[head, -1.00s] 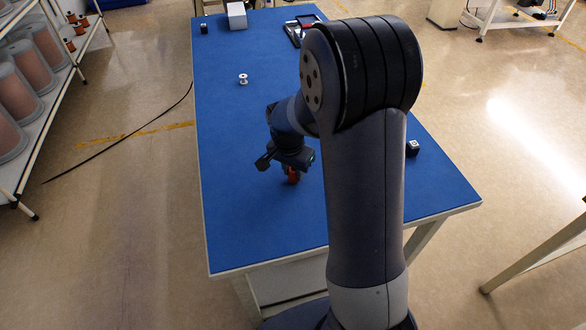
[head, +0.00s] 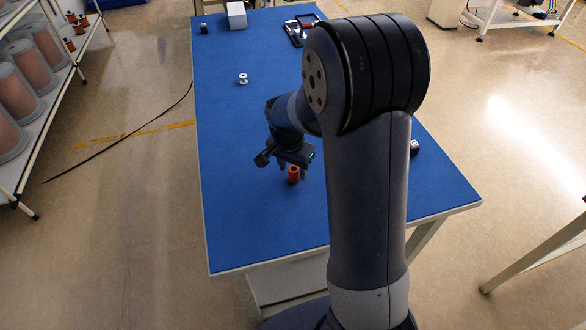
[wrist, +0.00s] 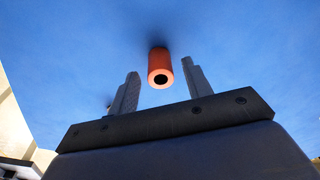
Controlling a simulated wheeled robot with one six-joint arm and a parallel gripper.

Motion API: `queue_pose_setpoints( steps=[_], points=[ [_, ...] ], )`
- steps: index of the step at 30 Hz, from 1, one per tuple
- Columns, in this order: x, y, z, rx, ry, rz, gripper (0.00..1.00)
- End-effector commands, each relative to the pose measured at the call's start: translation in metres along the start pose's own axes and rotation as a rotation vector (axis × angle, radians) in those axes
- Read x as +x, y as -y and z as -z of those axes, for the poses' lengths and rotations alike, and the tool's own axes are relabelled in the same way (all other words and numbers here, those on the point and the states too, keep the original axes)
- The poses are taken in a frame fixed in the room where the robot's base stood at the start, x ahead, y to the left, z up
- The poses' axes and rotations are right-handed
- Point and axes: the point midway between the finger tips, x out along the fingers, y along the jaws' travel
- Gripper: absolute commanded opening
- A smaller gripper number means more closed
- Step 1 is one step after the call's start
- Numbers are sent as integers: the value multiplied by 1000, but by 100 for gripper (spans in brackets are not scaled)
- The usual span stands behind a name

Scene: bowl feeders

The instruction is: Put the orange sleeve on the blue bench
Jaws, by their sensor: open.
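The orange sleeve (head: 293,175) stands upright on the blue bench (head: 245,225), near the bench's middle. In the wrist view the sleeve (wrist: 159,66) shows its dark round hole and lies between and beyond the fingertips. My gripper (wrist: 157,77) is open, with a gap between each finger and the sleeve. In the head view my gripper (head: 290,166) is just behind the sleeve, low over the bench, and its fingers are partly hidden.
A white spool (head: 243,78) stands farther back on the bench. A small dark block (head: 414,147) is at the right edge, partly behind my arm. A white box (head: 237,15) and a dark tray (head: 297,30) lie at the far end. The front left of the bench is clear.

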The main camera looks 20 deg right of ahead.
Motion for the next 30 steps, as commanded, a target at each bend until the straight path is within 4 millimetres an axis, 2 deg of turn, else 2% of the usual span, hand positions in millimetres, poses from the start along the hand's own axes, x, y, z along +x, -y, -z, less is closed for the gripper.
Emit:
queue_pose_setpoints(
  steps=[9, 15, 19, 30],
  points=[
    [-70, 1, 0, -1, -4, 6, 47],
    [-99, 0, 0, -1, -2, 3, 47],
    [-107, 0, 0, 0, -1, 2, 47],
    [-111, 0, 0, 3, 0, 1, 47]
  ],
)
